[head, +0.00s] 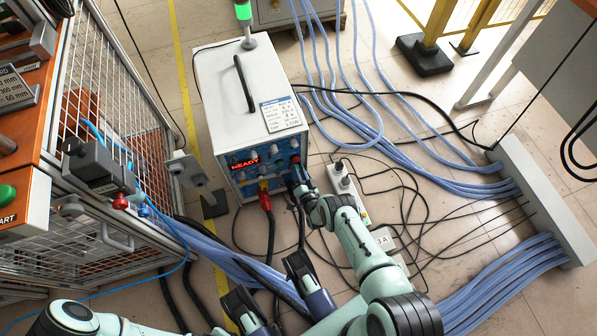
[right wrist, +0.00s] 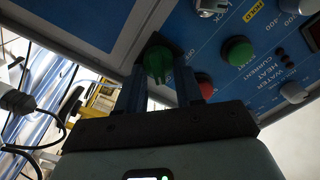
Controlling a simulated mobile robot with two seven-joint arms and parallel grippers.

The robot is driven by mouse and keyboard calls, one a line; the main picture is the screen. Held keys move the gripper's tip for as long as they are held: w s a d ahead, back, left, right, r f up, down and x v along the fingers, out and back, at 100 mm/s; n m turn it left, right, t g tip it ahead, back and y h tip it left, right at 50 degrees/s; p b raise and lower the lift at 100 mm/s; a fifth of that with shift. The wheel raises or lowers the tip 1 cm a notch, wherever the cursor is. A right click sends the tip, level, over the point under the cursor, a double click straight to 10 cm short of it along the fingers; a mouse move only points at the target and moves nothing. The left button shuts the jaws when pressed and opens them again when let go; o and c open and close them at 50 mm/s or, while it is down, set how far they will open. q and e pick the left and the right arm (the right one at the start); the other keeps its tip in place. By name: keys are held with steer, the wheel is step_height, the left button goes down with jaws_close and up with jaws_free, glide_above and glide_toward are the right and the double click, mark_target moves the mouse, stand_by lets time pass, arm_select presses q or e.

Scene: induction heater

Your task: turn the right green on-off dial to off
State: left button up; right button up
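The white heater unit (head: 225,85) stands on the floor with its blue control panel facing me and a lit red READY display (head: 244,163). In the right wrist view, the right green dial (right wrist: 158,65) sits on a dark plate near the panel's edge. My right gripper (right wrist: 162,80) has one finger on each side of it, close against it, and looks shut on it. In the head view this gripper (head: 298,178) is at the panel's right side and hides the dial. My left gripper (head: 272,285) is low, away from the panel, fingers spread apart and empty.
Another green knob (right wrist: 237,50) and a red button (right wrist: 204,86) are close to my right gripper. A red connector (head: 265,200) and cables hang below the panel. A wire cage (head: 110,90) stands left. Blue hoses (head: 440,165) and a power strip (head: 350,195) lie right.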

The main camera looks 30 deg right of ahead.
steer(key=shift+n, duration=0.3)
steer(key=n, duration=0.5)
steer(key=a+n, duration=0.1)
steer(key=n, duration=1.1)
steer(key=shift+a+f, duration=0.15)
steer(key=shift+a, duration=0.05)
steer(key=shift+n, duration=0.3)
stand_by(0.3)
steer(key=o, duration=1)
steer(key=shift+w, duration=0.1)
arm_select(q)
steer(key=w+d+r+t+p, duration=0.1)
steer(key=w+r+t+p, duration=0.2)
steer(key=w, duration=0.6)
step_height(320, 180, up, 3)
steer(key=shift+w+r+m+p, duration=0.1)
steer(key=shift+w+m+p, duration=0.2)
steer(key=shift+p, duration=0.65)
arm_select(e)
steer(key=v, duration=1.3)
steer(key=shift+s+d, duration=0.1)
steer(key=shift+s, duration=0.15)
